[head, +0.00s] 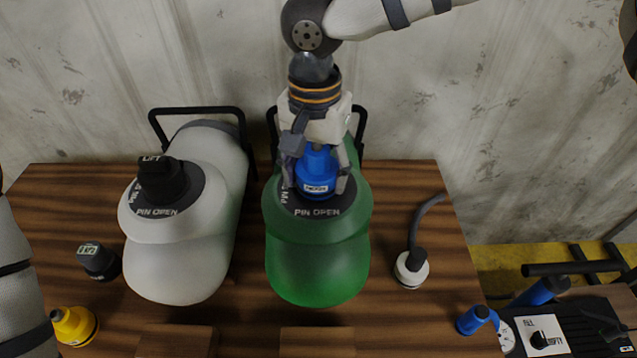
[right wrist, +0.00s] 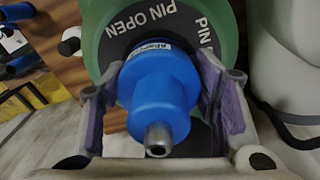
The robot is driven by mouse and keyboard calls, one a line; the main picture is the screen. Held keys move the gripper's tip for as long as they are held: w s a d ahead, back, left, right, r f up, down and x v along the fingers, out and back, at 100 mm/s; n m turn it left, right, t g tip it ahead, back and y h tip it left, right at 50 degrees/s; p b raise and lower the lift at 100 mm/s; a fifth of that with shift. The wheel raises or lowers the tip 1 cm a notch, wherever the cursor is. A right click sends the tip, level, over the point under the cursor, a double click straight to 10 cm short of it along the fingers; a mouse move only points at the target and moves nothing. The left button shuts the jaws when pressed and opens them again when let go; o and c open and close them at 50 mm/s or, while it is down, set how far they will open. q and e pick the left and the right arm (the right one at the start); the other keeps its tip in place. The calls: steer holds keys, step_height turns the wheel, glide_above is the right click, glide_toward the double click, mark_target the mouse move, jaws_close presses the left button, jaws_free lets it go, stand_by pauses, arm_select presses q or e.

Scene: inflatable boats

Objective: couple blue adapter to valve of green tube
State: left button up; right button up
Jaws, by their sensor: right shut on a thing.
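The green tube (head: 318,265) lies on the wooden table, in the middle of the head view. A dark disc marked PIN OPEN (head: 317,211) surrounds its valve. The valve itself is hidden under the blue adapter (head: 317,172). My right gripper (head: 316,178) comes from above and is shut on the blue adapter, a finger on each side. In the right wrist view, the adapter (right wrist: 160,92) stands over the disc (right wrist: 190,28), its metal stem towards the camera. I cannot tell whether it is seated on the valve. My left gripper is out of view; only my left arm shows at the left edge.
A white tube (head: 185,265) with a black cap (head: 162,180) lies to the left. A dark adapter (head: 97,261) and a yellow adapter (head: 73,325) stand at the left. A white adapter with a hose (head: 411,269) stands right. A pump (head: 541,337) is at the lower right.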

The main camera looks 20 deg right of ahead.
steer(key=shift+m, duration=0.7)
steer(key=m, duration=0.5)
steer(key=shift+w, duration=0.1)
steer(key=shift+a+m, duration=0.1)
steer(key=shift+m, duration=0.7)
steer(key=shift+c, duration=1.2)
steer(key=o, duration=1.5)
steer(key=shift+r, duration=0.1)
steer(key=shift+w, duration=0.15)
steer(key=shift+r, duration=0.2)
steer(key=r, duration=1.1)
steer(key=shift+s+r, duration=0.1)
steer(key=shift+s, duration=0.1)
steer(key=shift+s+r, duration=0.1)
